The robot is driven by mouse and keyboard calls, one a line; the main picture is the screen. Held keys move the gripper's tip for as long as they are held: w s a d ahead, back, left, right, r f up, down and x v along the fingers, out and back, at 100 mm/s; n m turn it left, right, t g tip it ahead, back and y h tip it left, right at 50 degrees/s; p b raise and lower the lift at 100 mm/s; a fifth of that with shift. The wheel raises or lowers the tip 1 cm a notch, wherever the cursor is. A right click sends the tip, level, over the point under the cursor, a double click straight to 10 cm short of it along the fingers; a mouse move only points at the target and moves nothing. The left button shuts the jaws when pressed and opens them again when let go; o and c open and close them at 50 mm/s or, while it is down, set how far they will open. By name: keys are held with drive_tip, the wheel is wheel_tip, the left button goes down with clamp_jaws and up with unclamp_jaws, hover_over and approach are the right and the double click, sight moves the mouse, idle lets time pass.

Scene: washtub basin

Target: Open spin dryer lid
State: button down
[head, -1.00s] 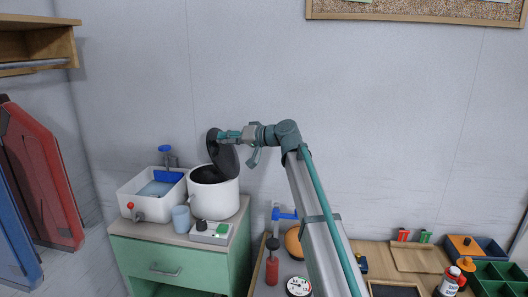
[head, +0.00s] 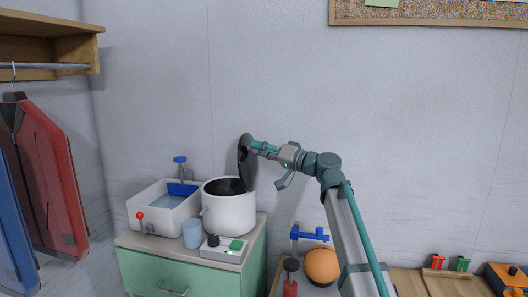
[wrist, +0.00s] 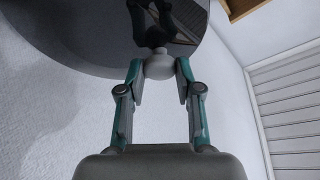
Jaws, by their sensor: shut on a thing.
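The spin dryer (head: 229,214) is a white round tub on the green cabinet, with its dark opening showing. Its dark round lid (head: 244,165) stands up nearly vertical at the tub's right rim. My gripper (head: 256,147) is at the upper part of the lid, on its right side. In the wrist view, my gripper (wrist: 158,62) is shut on the pale round lid knob (wrist: 158,66), and the dark glossy lid (wrist: 90,30) fills the upper left. The lid's hinge is too small to make out.
A white basin (head: 140,208) with water and a blue tap (head: 180,160) stands left of the dryer. A blue cup (head: 192,234) and a control box (head: 222,249) stand in front. An orange ball (head: 321,265) and blue-handled tool (head: 310,235) are at lower right.

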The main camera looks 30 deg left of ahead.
drive_tip(key=c, duration=0.8)
unclamp_jaws()
drive_tip(key=d, duration=0.4)
drive_tip(key=d+f, duration=0.1)
drive_tip(key=d, duration=0.6)
drive_tip(key=shift+d+f, duration=0.25)
drive_tip(key=shift+d, duration=0.15)
